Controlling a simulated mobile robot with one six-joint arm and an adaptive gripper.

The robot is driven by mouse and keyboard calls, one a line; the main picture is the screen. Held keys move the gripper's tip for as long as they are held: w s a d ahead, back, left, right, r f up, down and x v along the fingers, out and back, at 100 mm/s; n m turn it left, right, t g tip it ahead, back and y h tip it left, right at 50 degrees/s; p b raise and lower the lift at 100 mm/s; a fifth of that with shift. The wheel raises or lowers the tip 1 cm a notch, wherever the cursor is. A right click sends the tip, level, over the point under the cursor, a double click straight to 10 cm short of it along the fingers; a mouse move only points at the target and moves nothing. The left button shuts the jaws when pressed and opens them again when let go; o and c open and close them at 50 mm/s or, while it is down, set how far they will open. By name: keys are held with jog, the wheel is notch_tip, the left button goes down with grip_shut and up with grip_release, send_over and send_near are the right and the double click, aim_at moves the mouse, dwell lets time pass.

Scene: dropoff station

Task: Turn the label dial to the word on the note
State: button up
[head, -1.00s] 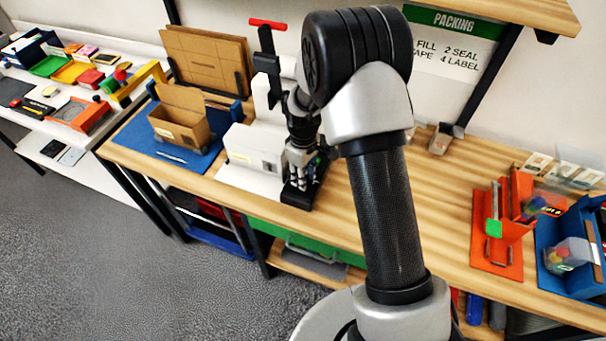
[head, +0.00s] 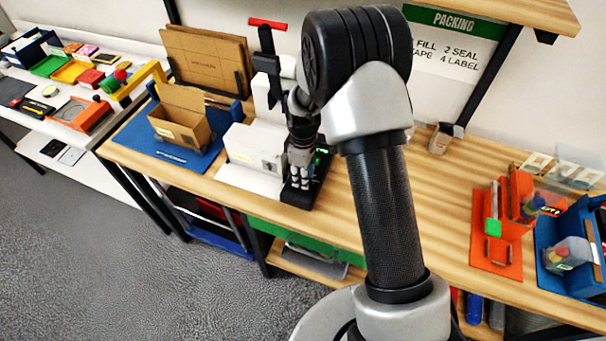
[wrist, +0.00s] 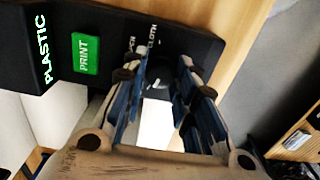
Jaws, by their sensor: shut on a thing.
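The black label printer (wrist: 210,45) fills the top of the wrist view, with a green PRINT button (wrist: 86,54) and the bright word PLASTIC on a black face at its left. The dark round dial (wrist: 160,72) sits between my fingertips, with a light mark on it. The word CLOTH and another partly hidden word stand beside it. My gripper (wrist: 161,82) is shut on the dial, one finger on each side. In the head view my gripper (head: 300,165) is over the black printer (head: 301,193). I cannot make out the note.
A white machine (head: 255,158) stands just left of the printer, with an open cardboard box (head: 181,122) beyond it. An orange fixture (head: 497,255) and a blue bin (head: 570,272) are at the right. Bare wooden bench lies between.

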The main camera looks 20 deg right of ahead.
jog(key=o, duration=1.1)
notch_tip(320, 180, up, 12)
dwell(0.4)
jog(key=s+r+m+t, duration=0.2)
jog(key=s+r+m, duration=0.3)
jog(key=s+r, duration=0.75)
jog(key=s+r+m+t, duration=0.1)
jog(key=s+m, duration=0.1)
jog(key=s, duration=0.3)
jog(key=s+r+m+b, duration=0.1)
jog(key=s+m, duration=0.1)
jog(key=s, duration=0.3)
jog(key=s+r+m+t, duration=0.1)
jog(key=s+m, duration=0.1)
jog(key=s, duration=0.3)
jog(key=shift+s+r+t, duration=0.2)
jog(key=shift+r+t, duration=0.1)
jog(key=shift+r, duration=0.05)
